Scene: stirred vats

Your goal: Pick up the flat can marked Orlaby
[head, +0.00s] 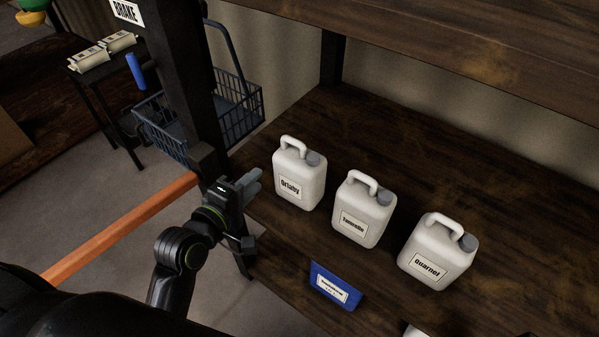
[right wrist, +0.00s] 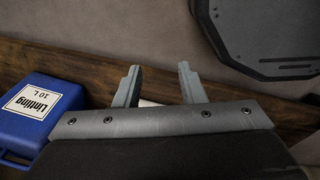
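The white can marked Orlaby (head: 299,176) stands upright on the dark wooden shelf, leftmost of three similar white cans with a top handle and grey cap. My left gripper (head: 256,182) is just left of it, at the shelf's left edge, with its fingers pointing toward the can. A small gap seems to show between them. The left fingers look close together, but their opening is unclear. My right gripper (right wrist: 159,80) shows in the right wrist view with its fingers apart and nothing between the tips. The Orlaby can is not recognisable in that view.
Cans marked Tamesillo or similar (head: 363,211) and Quarnel (head: 437,252) stand to the right. A dark post (head: 190,75) and orange beam (head: 122,228) are left.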

